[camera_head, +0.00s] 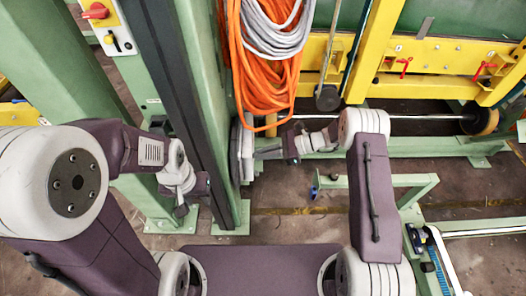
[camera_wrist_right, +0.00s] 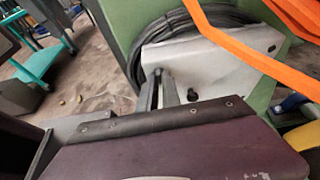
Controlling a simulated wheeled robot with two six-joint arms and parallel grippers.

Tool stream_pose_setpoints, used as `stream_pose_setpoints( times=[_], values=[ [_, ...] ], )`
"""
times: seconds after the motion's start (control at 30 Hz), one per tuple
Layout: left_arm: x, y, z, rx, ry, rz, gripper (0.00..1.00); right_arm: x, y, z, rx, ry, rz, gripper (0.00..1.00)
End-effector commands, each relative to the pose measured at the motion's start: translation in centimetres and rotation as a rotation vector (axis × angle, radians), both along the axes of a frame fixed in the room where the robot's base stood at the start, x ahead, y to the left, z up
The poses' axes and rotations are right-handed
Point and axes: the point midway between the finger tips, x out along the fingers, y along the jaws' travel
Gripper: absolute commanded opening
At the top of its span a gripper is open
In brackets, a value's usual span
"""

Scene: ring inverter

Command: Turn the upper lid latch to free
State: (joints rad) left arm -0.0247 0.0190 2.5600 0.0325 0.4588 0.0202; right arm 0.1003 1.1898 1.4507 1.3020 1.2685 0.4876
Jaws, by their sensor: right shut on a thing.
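The pale grey lid (camera_wrist_right: 225,68) fills the upper middle of the right wrist view, with a small dark round fitting (camera_wrist_right: 192,95) on it. In the head view the lid (camera_head: 241,150) shows edge-on at the green post. My right gripper (camera_wrist_right: 160,78) reaches the lid, its two narrow fingers shut on a small part, seemingly the upper lid latch, which the fingers mostly hide. In the head view the right gripper (camera_head: 260,153) points left at the lid. My left gripper (camera_head: 183,209) hangs by the green post at left, away from the lid; its fingers are too small to read.
Orange hoses (camera_head: 262,70) and a grey cable coil (camera_head: 278,28) hang above the right gripper. A black cable (camera_wrist_right: 200,22) runs behind the lid. Yellow rails (camera_head: 430,55) and a green frame (camera_head: 400,185) stand at right. The floor (camera_head: 285,218) below is fairly clear.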

Motion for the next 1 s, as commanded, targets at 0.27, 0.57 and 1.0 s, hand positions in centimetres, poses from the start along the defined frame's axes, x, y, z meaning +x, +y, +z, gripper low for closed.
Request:
stream_pose_setpoints(
  times=[0.27, 0.57, 1.0],
  values=[
    [0.00, 0.00, 0.39, 0.000, 0.000, 0.000, 0.36, 0.00, 0.06, -0.01, 0.000, 0.047, 0.002, 0.00],
    [0.00, 0.00, 0.38, 0.000, 0.000, 0.000, 0.36, -0.01, 0.06, -0.05, 0.001, 0.052, 0.001, 0.00],
    [0.00, 0.00, 0.39, 0.000, 0.000, 0.000, 0.36, 0.03, 0.04, -0.01, 0.001, 0.051, 0.000, 0.30]
  ],
)
